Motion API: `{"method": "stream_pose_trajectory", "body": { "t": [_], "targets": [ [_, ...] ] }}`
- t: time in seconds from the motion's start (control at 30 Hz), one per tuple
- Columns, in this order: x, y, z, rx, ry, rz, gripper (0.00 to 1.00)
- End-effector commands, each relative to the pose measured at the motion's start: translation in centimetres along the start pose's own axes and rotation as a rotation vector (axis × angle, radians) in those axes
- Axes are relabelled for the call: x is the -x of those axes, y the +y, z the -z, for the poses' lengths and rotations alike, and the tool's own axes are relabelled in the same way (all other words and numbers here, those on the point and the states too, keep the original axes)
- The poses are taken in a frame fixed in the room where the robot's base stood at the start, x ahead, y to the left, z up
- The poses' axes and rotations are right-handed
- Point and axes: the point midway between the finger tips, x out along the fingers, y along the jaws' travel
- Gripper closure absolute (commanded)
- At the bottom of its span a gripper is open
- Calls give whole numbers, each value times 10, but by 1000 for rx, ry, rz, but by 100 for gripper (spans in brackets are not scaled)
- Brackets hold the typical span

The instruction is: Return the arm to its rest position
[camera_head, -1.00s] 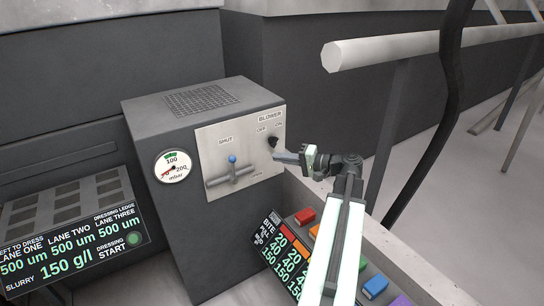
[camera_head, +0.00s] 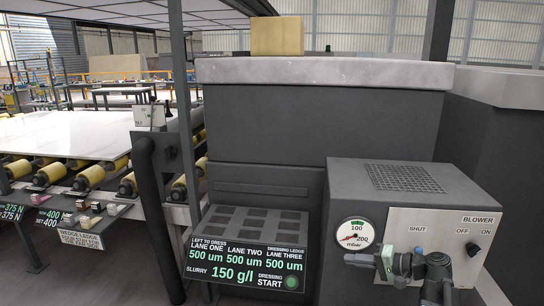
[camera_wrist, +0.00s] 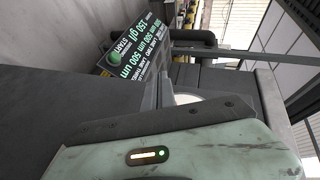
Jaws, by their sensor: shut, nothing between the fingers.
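My gripper (camera_head: 350,258) is in front of the grey blower box (camera_head: 345,190) at the lower right of the head view. Its fingers point left, are shut and hold nothing, and overlap the area just below the pressure gauge (camera_head: 358,234). My wrist covers most of the lever under SHUT; only its blue tip (camera_head: 418,250) shows clearly. The black blower knob (camera_head: 473,249) stands clear to the right of my wrist. In the wrist view my shut fingers (camera_wrist: 160,92) point up the picture, beyond the pale green gripper body.
A display panel (camera_head: 245,266) with a green START button stands left of the box; it also shows in the wrist view (camera_wrist: 128,52). Behind is a dark cabinet with a pale slab top (camera_head: 325,73). A roller conveyor bearing a white slab (camera_head: 60,135) lies at the far left.

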Motion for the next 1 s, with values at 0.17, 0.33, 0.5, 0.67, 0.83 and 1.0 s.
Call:
{"method": "stream_pose_trajectory", "body": {
  "t": [0.17,0.33,0.5,0.67,0.83,1.0],
  "targets": [
    [-115,-1,-97,104,-279,-198,100],
    [-165,18,-173,222,-470,-433,100],
    [-169,50,-216,344,-580,-708,100],
    [-128,86,-205,394,-573,-981,100],
    [-87,72,-182,385,-538,-1149,100],
    [-72,27,-172,386,-538,-1146,100]
  ]
}}
